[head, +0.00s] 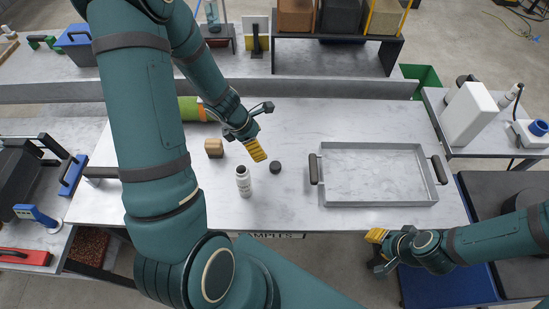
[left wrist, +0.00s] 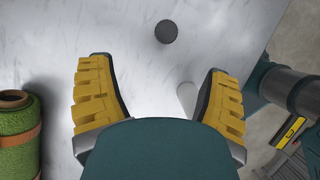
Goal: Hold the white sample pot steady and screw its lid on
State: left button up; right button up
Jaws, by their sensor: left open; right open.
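The white sample pot (head: 243,188) stands upright on the pale table in the head view. It shows partly in the left wrist view (left wrist: 187,97), close to the right-hand finger. A round black lid (head: 275,167) lies flat on the table just right of the pot, apart from it. The lid also shows in the left wrist view (left wrist: 167,31), beyond the fingertips. My left gripper (head: 257,152) is open and empty above the table, behind the pot and lid. My right gripper (head: 377,240) is open and empty, off the table's front edge.
A grey tray (head: 375,201) with dark handles takes up the table's right. A green turf roll (left wrist: 14,140) lies further back left. The table between lid and tray is clear.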

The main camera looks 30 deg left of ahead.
pick_arm(q)
jog(key=shift+s+d, duration=0.15)
jog(key=shift+s, duration=0.05)
jog(key=b, duration=0.2)
send_over(275, 163)
jog(key=s+a, duration=0.2)
notch_tip(275, 163, down, 7)
jog(key=shift+w+d, duration=0.1)
jog(key=shift+d, duration=0.05)
jog(key=shift+w+d+f, duration=0.2)
jog(key=shift+f, duration=0.25)
